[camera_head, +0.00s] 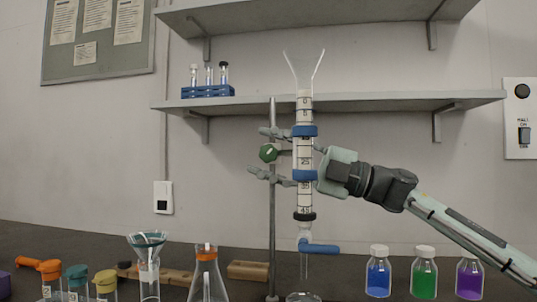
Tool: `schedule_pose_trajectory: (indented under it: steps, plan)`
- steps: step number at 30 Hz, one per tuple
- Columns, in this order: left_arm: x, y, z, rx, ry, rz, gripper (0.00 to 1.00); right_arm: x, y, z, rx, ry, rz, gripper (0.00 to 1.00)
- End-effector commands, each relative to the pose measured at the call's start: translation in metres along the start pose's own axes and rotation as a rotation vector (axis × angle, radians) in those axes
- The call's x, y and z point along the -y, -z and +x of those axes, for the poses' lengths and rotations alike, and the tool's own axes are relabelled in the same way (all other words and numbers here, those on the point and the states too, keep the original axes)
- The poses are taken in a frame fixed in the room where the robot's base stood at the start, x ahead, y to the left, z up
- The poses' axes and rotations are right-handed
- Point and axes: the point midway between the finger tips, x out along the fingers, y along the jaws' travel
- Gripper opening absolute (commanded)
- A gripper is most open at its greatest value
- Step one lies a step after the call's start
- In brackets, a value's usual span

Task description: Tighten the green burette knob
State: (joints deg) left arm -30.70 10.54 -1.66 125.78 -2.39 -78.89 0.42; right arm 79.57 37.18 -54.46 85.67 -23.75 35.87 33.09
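The green burette knob (268,152) is a small round knob on the left side of the grey stand rod (272,215), between two grey clamps. The burette (304,158) stands upright just right of the rod, with a funnel top, blue bands, a black ring and a blue stopcock handle (320,249) near its foot. My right gripper (326,172) comes in from the right and is at the burette's right side, apart from the green knob. Its fingertips are hard to make out, and I cannot tell whether it touches the burette. My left gripper is not in view.
Bottles with blue (378,278), green (424,279) and purple (469,280) liquid stand at the lower right. A funnel vessel (149,272), an orange-topped flask (206,279) and several capped containers stand at the lower left. A wall shelf (400,101) runs behind the burette.

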Motion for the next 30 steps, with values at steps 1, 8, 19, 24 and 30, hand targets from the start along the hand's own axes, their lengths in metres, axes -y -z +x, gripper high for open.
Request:
schedule_pose_trajectory:
  steps: [1,8,19,24,30]
  plan:
    - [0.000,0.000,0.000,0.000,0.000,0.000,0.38,0.000,0.000,0.000,0.000,0.000,0.000,0.51]
    - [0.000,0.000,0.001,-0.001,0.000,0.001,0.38,0.000,-0.001,-0.005,0.002,0.000,0.000,0.51]
    - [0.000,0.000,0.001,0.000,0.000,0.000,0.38,0.001,-0.002,-0.074,0.005,0.001,0.001,0.51]
    - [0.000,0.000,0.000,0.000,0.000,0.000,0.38,0.001,-0.001,-0.103,0.003,0.000,0.001,0.51]
    - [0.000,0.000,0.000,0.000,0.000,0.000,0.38,0.000,0.000,-0.119,0.000,0.000,0.001,0.51]
